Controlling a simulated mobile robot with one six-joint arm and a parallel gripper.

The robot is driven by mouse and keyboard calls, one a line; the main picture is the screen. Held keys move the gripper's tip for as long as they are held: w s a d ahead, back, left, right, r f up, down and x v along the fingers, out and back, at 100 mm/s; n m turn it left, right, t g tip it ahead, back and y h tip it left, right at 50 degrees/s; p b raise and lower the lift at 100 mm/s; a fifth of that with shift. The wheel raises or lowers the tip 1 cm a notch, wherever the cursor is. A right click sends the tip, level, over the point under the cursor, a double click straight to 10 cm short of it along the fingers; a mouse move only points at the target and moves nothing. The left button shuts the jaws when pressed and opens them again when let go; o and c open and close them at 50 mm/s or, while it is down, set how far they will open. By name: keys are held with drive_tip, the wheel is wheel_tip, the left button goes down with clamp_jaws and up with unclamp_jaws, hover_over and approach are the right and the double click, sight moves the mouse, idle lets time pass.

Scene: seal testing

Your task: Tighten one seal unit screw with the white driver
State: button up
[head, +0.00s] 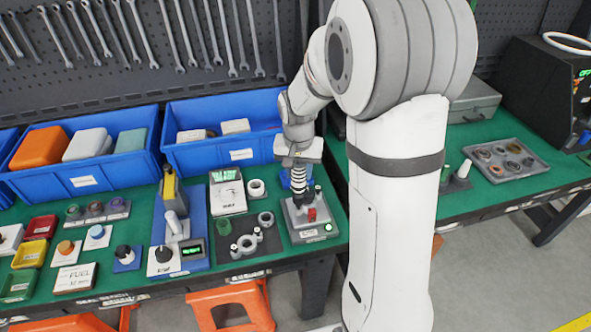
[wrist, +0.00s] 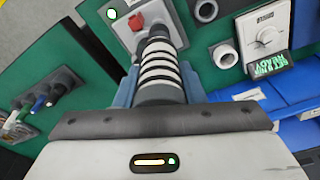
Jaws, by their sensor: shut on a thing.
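My gripper (head: 298,165) points down over the seal unit at the right end of the left bench. Its blue fingers (wrist: 158,92) are shut on a white and black banded driver (wrist: 160,66), which also shows in the head view (head: 299,182). The driver stands about upright. The driver's lower end is over the unit beside the red knob. Its tip and the screw are hidden, so I cannot tell whether they touch.
Blue bins (head: 222,135) stand behind. A grey tray (head: 504,160) and a small stand with upright pieces (head: 456,181) are on the right bench.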

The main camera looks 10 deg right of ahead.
drive_tip(key=shift+f+b, duration=0.6)
drive_tip(key=shift+f, duration=0.15)
idle(0.6)
drive_tip(key=shift+f+b, duration=0.45)
drive_tip(key=shift+b, duration=0.4)
idle(3.0)
drive_tip(key=shift+r, duration=0.1)
